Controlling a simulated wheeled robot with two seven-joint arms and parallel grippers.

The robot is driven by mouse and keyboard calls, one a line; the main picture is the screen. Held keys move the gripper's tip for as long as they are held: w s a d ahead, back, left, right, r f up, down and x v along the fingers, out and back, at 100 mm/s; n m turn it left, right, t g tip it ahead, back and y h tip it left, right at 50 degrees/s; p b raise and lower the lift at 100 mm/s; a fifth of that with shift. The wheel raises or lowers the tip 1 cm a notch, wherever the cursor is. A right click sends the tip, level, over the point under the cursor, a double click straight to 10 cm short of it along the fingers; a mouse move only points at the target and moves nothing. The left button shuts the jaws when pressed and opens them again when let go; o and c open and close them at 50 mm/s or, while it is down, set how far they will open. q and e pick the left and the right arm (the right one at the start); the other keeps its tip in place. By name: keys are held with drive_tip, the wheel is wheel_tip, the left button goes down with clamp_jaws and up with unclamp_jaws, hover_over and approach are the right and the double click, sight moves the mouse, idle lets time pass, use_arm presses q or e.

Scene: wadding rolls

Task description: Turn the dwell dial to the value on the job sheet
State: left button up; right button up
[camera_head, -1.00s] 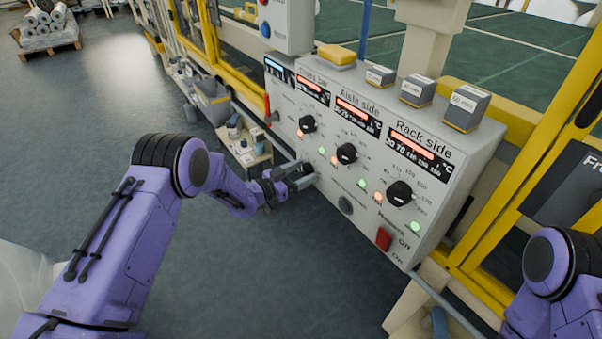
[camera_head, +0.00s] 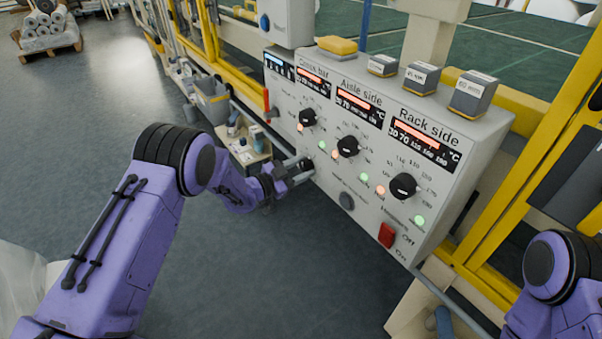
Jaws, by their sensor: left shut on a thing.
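The grey control panel (camera_head: 325,185) faces me, with several black knobs. My left gripper (camera_head: 303,166) is at the panel's lower left edge, shut on a small dark knob, likely the dwell dial, which the fingers mostly hide. Its pointer and scale cannot be read. Other black knobs are a cross bar dial (camera_head: 307,118), an aisle side dial (camera_head: 347,147) and a rack side dial (camera_head: 403,186), all apart from the gripper. I cannot make out a job sheet. My right arm shows at the lower right; its gripper is out of view.
Several small grey boxes and a yellow block (camera_head: 337,45) sit on top. A small cart (camera_head: 247,150) stands behind my left gripper. Yellow frame posts flank the panel.

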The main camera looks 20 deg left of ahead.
use_arm(q)
drive_tip(key=m+b, duration=0.2)
drive_tip(key=m, duration=0.1)
drive_tip(key=shift+f+m+b, duration=0.15)
drive_tip(key=shift+m+b, duration=0.15)
drive_tip(key=shift+m, duration=0.1)
drive_tip(key=shift+m+b, duration=0.4)
drive_tip(key=shift+m, duration=0.2)
drive_tip(key=shift+a, duration=0.1)
drive_tip(key=o, duration=1.1)
drive_tip(key=shift+c, duration=0.2)
drive_tip(key=v, duration=1)
drive_tip(key=shift+s+a, duration=0.2)
